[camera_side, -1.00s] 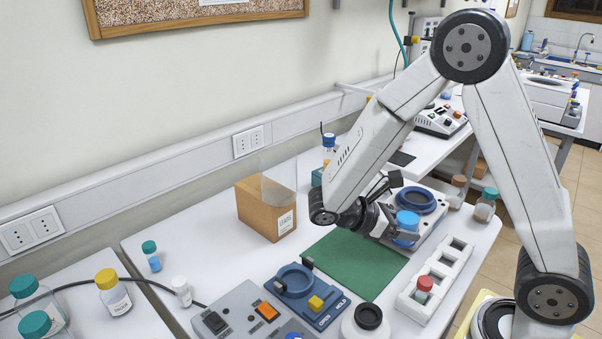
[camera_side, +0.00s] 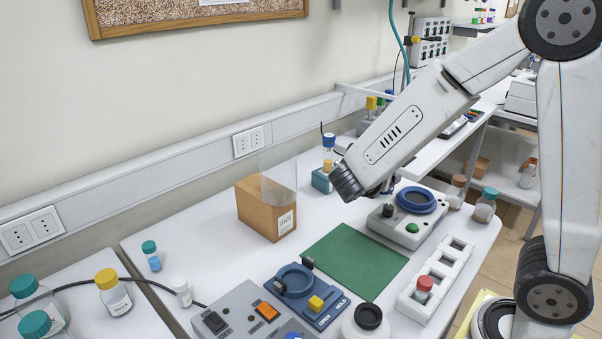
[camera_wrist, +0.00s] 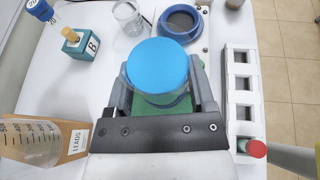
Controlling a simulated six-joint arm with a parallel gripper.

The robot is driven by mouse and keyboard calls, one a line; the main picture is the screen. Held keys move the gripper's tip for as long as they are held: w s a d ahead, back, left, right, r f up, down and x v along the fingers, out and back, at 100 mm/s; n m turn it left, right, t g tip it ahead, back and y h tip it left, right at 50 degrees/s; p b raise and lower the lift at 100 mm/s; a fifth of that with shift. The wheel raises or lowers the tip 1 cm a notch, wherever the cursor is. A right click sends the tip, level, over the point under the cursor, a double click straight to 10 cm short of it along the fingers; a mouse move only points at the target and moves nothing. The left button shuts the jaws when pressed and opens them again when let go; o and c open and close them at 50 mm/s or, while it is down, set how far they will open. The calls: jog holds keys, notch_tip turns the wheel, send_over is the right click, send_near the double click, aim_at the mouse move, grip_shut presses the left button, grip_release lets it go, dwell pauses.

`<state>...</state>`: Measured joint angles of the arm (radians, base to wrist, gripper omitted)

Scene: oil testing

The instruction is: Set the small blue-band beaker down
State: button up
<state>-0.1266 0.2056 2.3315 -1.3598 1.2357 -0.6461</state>
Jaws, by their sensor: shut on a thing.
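In the wrist view, a small clear glass vessel with a bright blue top, the likely blue-band beaker (camera_wrist: 158,68), sits between the two fingers of my gripper (camera_wrist: 160,92). My gripper is shut on it. The vessel looks upright from above; its lower part is mostly hidden, so I cannot tell its height over the surface below. In the side view my arm hides the vessel and most of my gripper. The green mat (camera_side: 354,260) is bare in the side view.
A hotplate with a blue ring (camera_side: 417,200) stands behind the mat. A white rack (camera_side: 437,283) holding a red-capped vial (camera_side: 424,284) lies to the right. A cardboard box (camera_side: 262,213) stands left. A clear beaker (camera_wrist: 128,17) is beside the ring.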

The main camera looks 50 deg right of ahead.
jog(key=shift+f, duration=2.45)
jog(key=w+d+f, duration=0.1)
jog(key=w+f, duration=0.1)
jog(key=w, duration=0.2)
jog(key=w+d+f, duration=0.1)
jog(key=w+f, duration=0.2)
jog(key=w, duration=0.1)
jog(key=w+d+f, duration=0.1)
jog(key=w+f, duration=0.2)
jog(key=w, duration=0.1)
jog(key=shift+d, duration=0.15)
jog(key=shift+w+d+f, duration=0.15)
jog(key=shift+w+f, duration=0.35)
jog(key=shift+f, duration=0.2)
jog(key=shift+w+d+f, duration=0.1)
jog(key=shift+w+f, duration=0.2)
jog(key=shift+f, duration=1.5)
jog(key=shift+f, duration=0.4)
